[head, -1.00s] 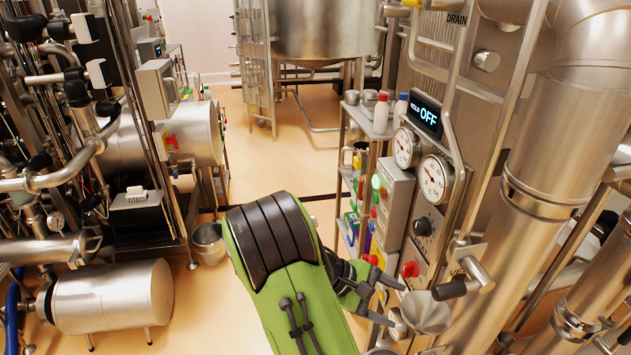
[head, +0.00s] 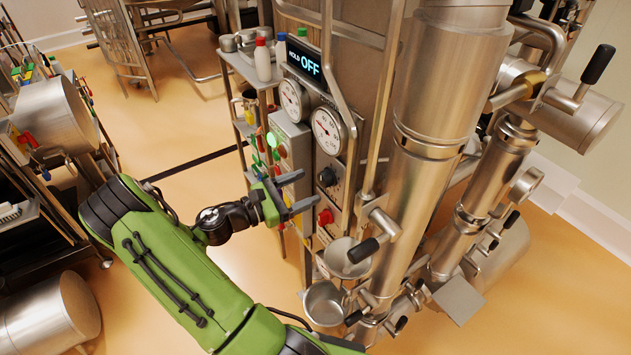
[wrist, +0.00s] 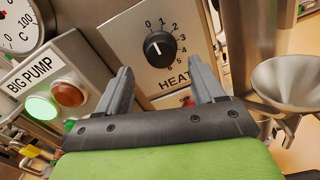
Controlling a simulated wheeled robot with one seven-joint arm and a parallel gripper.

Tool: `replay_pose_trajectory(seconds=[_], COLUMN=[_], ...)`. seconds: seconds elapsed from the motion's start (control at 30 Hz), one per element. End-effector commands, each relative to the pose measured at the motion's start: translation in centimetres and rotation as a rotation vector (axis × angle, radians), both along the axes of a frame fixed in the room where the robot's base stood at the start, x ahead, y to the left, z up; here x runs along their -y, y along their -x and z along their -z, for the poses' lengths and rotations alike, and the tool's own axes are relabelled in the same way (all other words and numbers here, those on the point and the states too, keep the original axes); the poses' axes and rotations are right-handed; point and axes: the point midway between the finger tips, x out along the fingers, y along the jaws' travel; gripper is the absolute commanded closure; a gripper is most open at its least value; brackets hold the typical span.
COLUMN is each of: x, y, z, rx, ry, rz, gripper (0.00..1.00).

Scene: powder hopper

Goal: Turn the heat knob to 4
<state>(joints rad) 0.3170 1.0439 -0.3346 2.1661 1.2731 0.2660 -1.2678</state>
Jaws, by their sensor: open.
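The knob also shows in the head view (head: 327,177) on the front of the machine panel. My gripper (wrist: 160,70) is open and empty, its two grey fingers pointing at the plate just below the knob, one to each side. In the head view my gripper (head: 309,190) is close to the panel, left of the knob.
A big pump box (wrist: 48,82) with a lit green button (wrist: 41,108) and a red button sits left of the plate. A red knob (head: 325,217) is below the heat knob. A metal funnel (head: 347,258) hangs lower right. The display (head: 304,62) reads HOLD OFF.

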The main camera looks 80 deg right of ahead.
Motion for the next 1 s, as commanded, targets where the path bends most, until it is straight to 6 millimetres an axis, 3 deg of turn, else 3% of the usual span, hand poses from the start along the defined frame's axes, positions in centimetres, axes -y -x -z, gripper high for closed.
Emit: replay_pose_trajectory(seconds=[0.2, 0.53, 0.87, 1.0], x=[2.6, 3.1, 3.1, 3.1], y=[2.6, 3.0, 2.9, 2.9], z=[0.0, 0.0, 0.0, 0.0], rx=[0.002, 0.002, 0.001, 0.004], ry=[-0.001, -0.001, 0.000, 0.001], rz=[0.003, -0.001, 0.000, -0.001], gripper=[0.32, 0.33, 0.84, 0.88])
